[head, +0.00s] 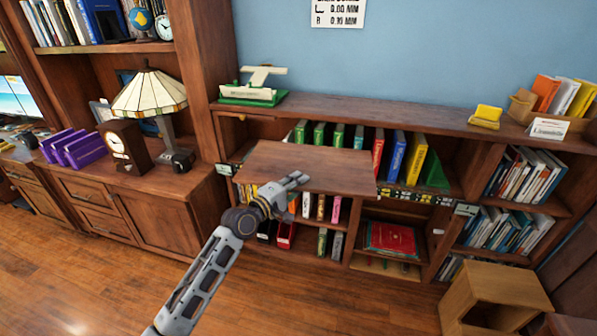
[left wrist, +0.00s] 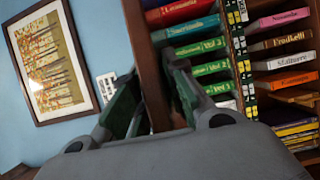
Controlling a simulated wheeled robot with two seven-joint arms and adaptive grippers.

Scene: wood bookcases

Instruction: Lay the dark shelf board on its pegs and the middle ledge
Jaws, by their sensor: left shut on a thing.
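The dark shelf board (head: 310,163) is a flat brown plank in front of the bookcase's upper row of books. My left gripper (head: 296,183) is shut on the board's near edge. In the left wrist view the board (left wrist: 152,85) runs up between the two green-padded fingers (left wrist: 155,100). A ledge with a yellow and black patterned strip (head: 418,197) shows right of the board; the strip also shows in the left wrist view (left wrist: 241,60). The board hides the ledge's left part. I cannot make out the pegs. My right gripper is not in view.
Green, red, blue and yellow books (head: 397,155) stand behind the board. Small books (head: 320,208) and a red box (head: 391,238) sit below. A green and white scale (head: 252,92) stands on the bookcase top. A wooden stool (head: 492,298) stands at the lower right.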

